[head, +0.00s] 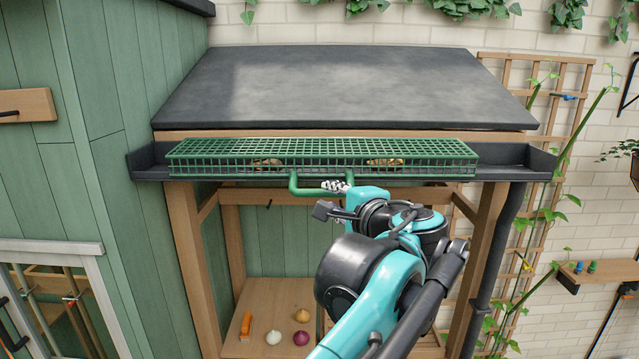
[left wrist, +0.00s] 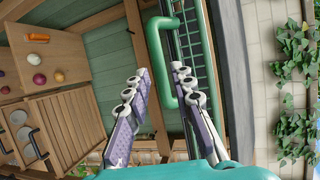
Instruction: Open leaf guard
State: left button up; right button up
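The green mesh leaf guard (head: 320,153) lies flat over the dark gutter (head: 518,165), closed, with brownish leaves (head: 385,162) showing through the mesh. Its green U-shaped handle (head: 303,189) sticks out from the front edge. My left gripper (head: 335,186) is at the right part of the handle. In the left wrist view its two fingers (left wrist: 160,72) are spread, with the green handle (left wrist: 154,55) running between them. I see a gap to at least the left finger; contact on the other side I cannot tell. My right gripper is not in view.
A dark sloped roof (head: 345,90) rises behind the gutter. Wooden posts (head: 190,235) and a dark downpipe (head: 490,270) stand below it. Onions and bulbs (head: 302,315) lie on the shelf underneath. A trellis with vines (head: 535,190) stands at the right.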

aim_at(322, 194)
pick_arm(q)
jog(key=p+x, duration=0.1)
jog(key=x, duration=0.5)
jog(key=shift+f, duration=0.1)
jog(key=shift+s, duration=0.2)
grip_shut()
